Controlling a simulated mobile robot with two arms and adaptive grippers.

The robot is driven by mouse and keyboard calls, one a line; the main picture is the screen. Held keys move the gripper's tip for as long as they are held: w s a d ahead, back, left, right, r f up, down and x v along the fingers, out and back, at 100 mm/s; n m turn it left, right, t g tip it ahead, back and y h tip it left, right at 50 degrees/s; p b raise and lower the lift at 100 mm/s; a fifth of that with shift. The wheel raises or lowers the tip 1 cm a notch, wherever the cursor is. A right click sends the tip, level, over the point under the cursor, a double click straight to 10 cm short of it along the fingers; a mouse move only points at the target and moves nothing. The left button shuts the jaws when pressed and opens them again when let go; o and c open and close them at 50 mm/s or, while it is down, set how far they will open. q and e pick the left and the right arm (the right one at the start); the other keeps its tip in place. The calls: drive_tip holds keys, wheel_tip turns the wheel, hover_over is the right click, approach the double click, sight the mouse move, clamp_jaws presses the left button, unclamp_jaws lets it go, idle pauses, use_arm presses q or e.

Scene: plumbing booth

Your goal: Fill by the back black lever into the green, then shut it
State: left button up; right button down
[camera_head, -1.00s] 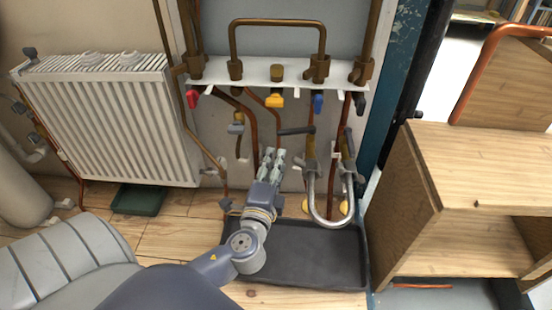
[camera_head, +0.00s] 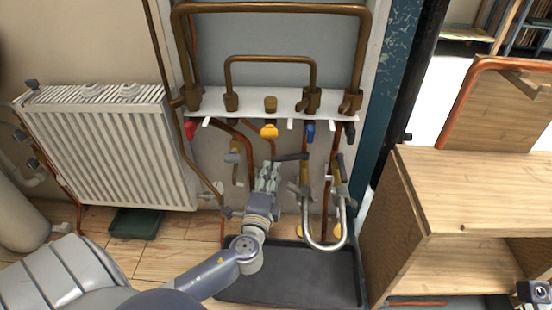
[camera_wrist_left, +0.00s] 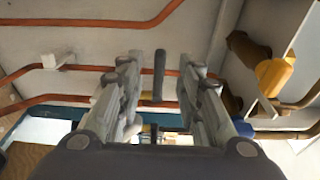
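My left gripper (camera_head: 269,168) points up in front of the pipework, just left of a horizontal black lever (camera_head: 291,157) on a brass valve. In the left wrist view, my gripper (camera_wrist_left: 159,66) is open, with fingers well apart. A black lever (camera_wrist_left: 159,76) shows in the gap between them; I cannot tell whether either finger touches it. A second, more upright black lever (camera_head: 340,165) stands to the right, above the silver U-shaped hose (camera_head: 325,244). A green tray (camera_head: 134,223) lies on the floor under the radiator. Its inside is mostly hidden.
A white rail (camera_head: 285,101) carries red (camera_head: 190,130), yellow (camera_head: 269,130), blue (camera_head: 310,131) and black (camera_head: 350,131) handles. A dark tray (camera_head: 290,275) lies below. The radiator (camera_head: 110,150) stands left, a wooden cabinet (camera_head: 460,190) right.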

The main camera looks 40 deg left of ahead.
sight(276, 157)
use_arm(q)
drive_tip(key=b+x, duration=0.1)
drive_tip(key=x, duration=0.6)
drive_tip(key=shift+w+a+b, duration=0.15)
drive_tip(key=shift+w+b, duration=0.15)
drive_tip(key=shift+w, duration=0.05)
clamp_jaws()
